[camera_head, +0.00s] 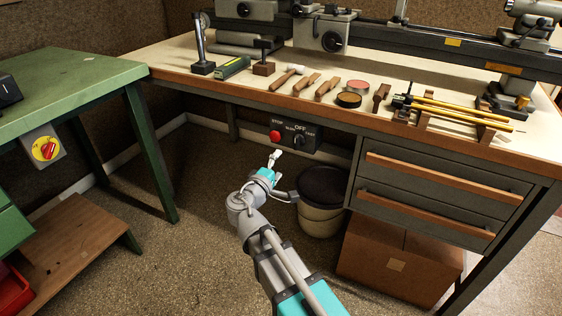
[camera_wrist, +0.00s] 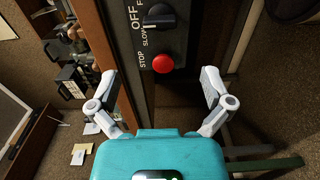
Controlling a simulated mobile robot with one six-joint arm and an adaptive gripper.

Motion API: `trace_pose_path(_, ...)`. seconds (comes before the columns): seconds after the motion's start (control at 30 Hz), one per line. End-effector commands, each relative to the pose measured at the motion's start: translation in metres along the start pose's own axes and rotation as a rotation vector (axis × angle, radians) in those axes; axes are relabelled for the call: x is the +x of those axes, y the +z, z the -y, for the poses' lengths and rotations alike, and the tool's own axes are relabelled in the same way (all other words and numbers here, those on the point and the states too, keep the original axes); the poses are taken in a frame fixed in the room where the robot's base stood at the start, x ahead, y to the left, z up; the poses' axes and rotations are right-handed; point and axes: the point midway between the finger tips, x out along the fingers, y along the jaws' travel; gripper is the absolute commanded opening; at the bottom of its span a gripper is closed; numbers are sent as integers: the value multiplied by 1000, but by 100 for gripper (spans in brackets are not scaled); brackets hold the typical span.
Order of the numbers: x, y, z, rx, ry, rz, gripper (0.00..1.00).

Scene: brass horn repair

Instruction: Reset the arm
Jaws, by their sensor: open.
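My gripper (camera_head: 274,160) is in front of the workbench (camera_head: 340,122), just below the front edge of its top. In the wrist view my gripper (camera_wrist: 162,92) has its two fingers spread wide apart with nothing between them. Beyond the fingers is the control box (camera_wrist: 128,50) with a red stop button (camera_wrist: 163,63) and a black rotary knob (camera_wrist: 159,17) marked OFF and SLOW. In the head view the red button (camera_head: 275,136) and the knob (camera_head: 298,139) show just above the gripper. The fingers look apart from the box.
A lidded bucket (camera_head: 320,218) stands under the bench, right of my gripper. A cardboard box (camera_head: 397,268) sits below the drawers (camera_head: 440,175). A green table (camera_head: 60,88) is at the left. Tools and a rack (camera_head: 455,122) fill the bench top.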

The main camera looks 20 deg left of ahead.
Motion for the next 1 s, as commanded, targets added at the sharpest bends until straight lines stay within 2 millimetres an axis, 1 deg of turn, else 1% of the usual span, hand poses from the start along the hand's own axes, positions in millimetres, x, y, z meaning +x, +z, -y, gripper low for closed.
trace_pose_path(0.47, 0, 0, 0, 0, 0, 1, 100)
trace_pose_path(0.57, 2, 4, 1, 4, -7, 9, 100)
trace_pose_path(0.63, 6, 10, 3, 12, -19, 23, 100)
trace_pose_path(0.77, 18, 32, 11, 39, -58, 71, 100)
trace_pose_path(0.87, 30, 57, 20, 72, -108, 128, 100)
trace_pose_path(0.97, 43, 88, 32, 115, -168, 199, 100)
trace_pose_path(1.0, 48, 101, 37, 134, -194, 229, 100)
